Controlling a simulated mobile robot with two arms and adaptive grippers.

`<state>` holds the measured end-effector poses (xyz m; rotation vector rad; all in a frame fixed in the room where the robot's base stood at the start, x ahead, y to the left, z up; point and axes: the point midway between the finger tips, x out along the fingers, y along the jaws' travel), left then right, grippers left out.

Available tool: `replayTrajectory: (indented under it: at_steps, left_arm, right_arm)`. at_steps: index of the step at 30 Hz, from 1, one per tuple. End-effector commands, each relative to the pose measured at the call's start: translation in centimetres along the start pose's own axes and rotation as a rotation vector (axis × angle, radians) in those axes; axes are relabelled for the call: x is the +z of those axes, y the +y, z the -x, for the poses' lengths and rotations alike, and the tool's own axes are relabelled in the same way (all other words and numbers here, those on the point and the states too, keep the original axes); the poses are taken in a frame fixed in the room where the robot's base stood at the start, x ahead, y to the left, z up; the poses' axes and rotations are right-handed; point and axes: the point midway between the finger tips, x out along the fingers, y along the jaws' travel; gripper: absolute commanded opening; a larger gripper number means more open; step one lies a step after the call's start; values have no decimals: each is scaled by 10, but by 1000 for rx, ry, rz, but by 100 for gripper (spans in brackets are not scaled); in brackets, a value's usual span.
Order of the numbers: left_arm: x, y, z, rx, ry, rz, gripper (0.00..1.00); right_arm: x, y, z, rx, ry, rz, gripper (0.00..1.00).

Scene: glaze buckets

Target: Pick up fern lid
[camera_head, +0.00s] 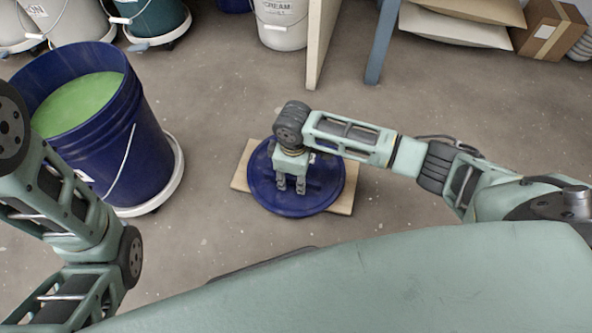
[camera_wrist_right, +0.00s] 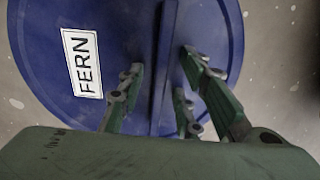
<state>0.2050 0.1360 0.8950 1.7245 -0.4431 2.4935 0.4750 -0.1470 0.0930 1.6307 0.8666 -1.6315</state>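The fern lid (camera_head: 330,185) is a round dark blue disc lying flat on a pale wooden board on the floor, in the middle of the head view. In the right wrist view the lid (camera_wrist_right: 50,30) shows a white FERN label and a straight raised bar across its middle. My right gripper (camera_head: 291,187) points down over the lid. In the right wrist view its fingers (camera_wrist_right: 161,75) are apart on either side of the bar, with gaps visible. It holds nothing. My left arm shows at the left, but its gripper is out of view.
A blue bucket (camera_head: 130,150) of green glaze stands open on a white wheeled base (camera_head: 172,178), left of the lid. The wooden board (camera_head: 241,180) sticks out under the lid. More buckets, a cream bucket (camera_head: 282,30) and a cardboard box (camera_head: 548,30) stand behind. Floor right of the lid is clear.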

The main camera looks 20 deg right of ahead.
Motion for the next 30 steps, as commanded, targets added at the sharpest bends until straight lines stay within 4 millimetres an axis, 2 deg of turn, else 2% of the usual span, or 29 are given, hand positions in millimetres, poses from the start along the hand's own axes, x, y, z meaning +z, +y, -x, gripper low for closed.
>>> replayTrajectory:
  at_steps: [2, 12, 30]
  left_arm:
    - [0, 0, -1, 0, 0, 0, 33]
    - [0, 0, 0, 0, 0, 0, 33]
    - [0, 0, 3, 0, -2, 0, 33]
  right_arm:
    - [0, 0, 0, 0, 0, 0, 29]
    - [0, 0, 0, 0, 0, 0, 0]
    - [-1, 0, 0, 2, 3, 1, 0]
